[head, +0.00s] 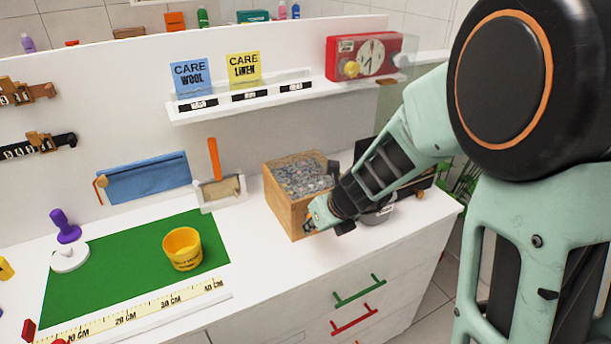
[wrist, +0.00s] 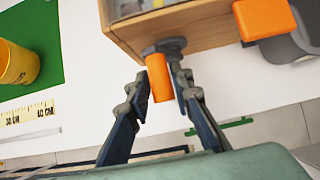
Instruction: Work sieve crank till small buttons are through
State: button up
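The sieve is an open wooden box (head: 284,210) on the white counter, filled with many mostly grey buttons (head: 302,177). Its orange crank handle (wrist: 159,78) stands out from a dark hub (wrist: 164,46) on the box's front side in the wrist view. In the head view my gripper (head: 328,220) is at the box's front right corner and hides most of the crank. Small buttons cannot be told apart from large ones.
A dark grey pan (head: 375,216) stands right of the box, partly behind my arm. An orange block (wrist: 264,18) sits beside the box. A yellow cup (head: 183,249) stands on a green mat (head: 110,260) to the left. Drawers with a green handle (head: 360,291) lie below the counter.

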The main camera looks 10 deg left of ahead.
jog(key=shift+s+a, duration=0.3)
jog(key=shift+a, duration=0.15)
jog(key=w+d, duration=0.2)
jog(key=d, duration=0.2)
jog(key=shift+w+d, duration=0.15)
jog(key=shift+w, duration=0.25)
jog(key=shift+s+a, duration=0.45)
jog(key=shift+a, duration=0.25)
jog(key=shift+s+a, duration=0.5)
jog(key=shift+a, duration=0.25)
jog(key=shift+s+a, duration=0.45)
jog(key=shift+a, duration=0.25)
jog(key=shift+d, duration=0.1)
